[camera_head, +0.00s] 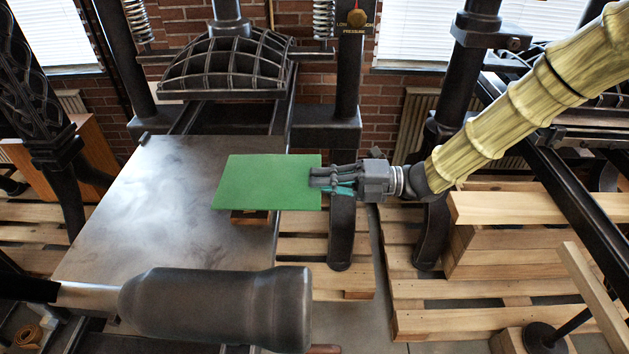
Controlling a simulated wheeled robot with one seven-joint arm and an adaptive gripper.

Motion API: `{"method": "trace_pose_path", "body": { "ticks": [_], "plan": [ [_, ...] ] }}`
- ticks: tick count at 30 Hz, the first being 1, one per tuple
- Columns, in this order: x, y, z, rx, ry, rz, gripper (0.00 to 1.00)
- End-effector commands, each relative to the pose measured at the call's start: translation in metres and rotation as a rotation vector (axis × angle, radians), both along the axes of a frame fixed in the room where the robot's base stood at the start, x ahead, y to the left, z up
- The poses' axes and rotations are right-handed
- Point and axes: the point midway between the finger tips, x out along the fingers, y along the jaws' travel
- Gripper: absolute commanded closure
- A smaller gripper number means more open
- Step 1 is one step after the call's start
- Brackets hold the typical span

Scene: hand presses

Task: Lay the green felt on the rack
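The green felt (265,182) is a flat, stiff-looking sheet in the middle of the view, overlapping the right edge of the metal press bed (150,195). My gripper (325,180) comes in from the right, with its fingers at the felt's right edge. The fingers look closed around that edge, one above the sheet. A small wooden piece (250,217) shows just under the felt's front edge; the felt hides the rest of it. I cannot tell whether the felt touches it. I cannot make out for certain which thing is the rack.
A black ribbed press head (228,62) stands behind the bed. A large grey handle (220,305) crosses the front. Wooden pallets (460,290) and a timber block (510,207) lie at the right. Dark press columns (345,100) stand behind my gripper.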

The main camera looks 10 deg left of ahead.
Motion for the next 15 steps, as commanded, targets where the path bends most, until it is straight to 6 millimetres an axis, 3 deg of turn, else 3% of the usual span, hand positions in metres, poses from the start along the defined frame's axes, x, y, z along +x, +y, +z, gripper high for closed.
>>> {"method": "trace_pose_path", "body": {
  "ticks": [15],
  "plan": [
    [0.005,-0.025,0.011,0.000,-0.001,-0.001,1.00]
  ]
}}
